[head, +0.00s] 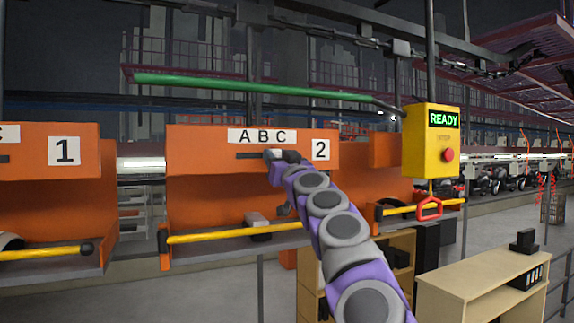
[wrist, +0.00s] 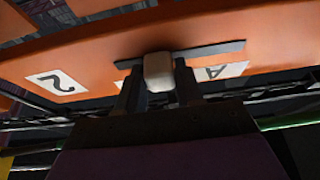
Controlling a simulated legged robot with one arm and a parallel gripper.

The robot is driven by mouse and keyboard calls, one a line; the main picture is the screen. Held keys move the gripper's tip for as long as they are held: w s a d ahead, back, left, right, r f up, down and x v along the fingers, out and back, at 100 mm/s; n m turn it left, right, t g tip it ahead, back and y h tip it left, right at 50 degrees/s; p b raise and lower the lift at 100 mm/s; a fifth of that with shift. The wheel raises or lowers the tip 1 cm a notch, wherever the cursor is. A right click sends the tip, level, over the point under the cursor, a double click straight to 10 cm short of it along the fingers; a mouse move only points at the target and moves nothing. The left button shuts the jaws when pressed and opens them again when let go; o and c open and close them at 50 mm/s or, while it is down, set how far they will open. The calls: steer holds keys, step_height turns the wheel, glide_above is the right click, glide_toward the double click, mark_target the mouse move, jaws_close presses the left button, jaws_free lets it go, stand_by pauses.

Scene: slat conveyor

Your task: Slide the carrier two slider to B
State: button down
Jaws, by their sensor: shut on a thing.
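Carrier two (head: 210,138) is the orange carrier marked 2 (head: 320,149). A white strip with A B C (head: 263,136) sits above its dark slot (head: 250,156). My gripper (head: 284,156) is at the slot, shut on the pale slider knob (head: 272,154). In the wrist view the knob (wrist: 158,72) stands between the two dark fingers of my gripper (wrist: 158,85). There the letter A (wrist: 213,72) shows to its right, inverted, and the 2 (wrist: 57,83) to its left. The knob sits around B to C; its exact letter is hidden.
Carrier one (head: 45,135) hangs to the left, with a gap between. A yellow READY box (head: 431,140) with a red button hangs at the right. A yellow bar (head: 235,232) crosses the front of carrier two. A wooden shelf (head: 480,280) stands at lower right.

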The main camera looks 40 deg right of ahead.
steer(key=shift+w+a, duration=0.15)
steer(key=shift+a, duration=0.5)
steer(key=shift+w+a, duration=0.15)
steer(key=shift+a, duration=0.45)
steer(key=c, duration=0.8)
jaws_free()
steer(key=shift+s+d, duration=0.1)
steer(key=shift+d, duration=0.1)
steer(key=shift+d, duration=0.1)
steer(key=b+v, duration=0.4)
steer(key=v, duration=1.3)
steer(key=shift+s+b, duration=0.15)
steer(key=shift+b, duration=0.25)
steer(key=shift+f, duration=0.15)
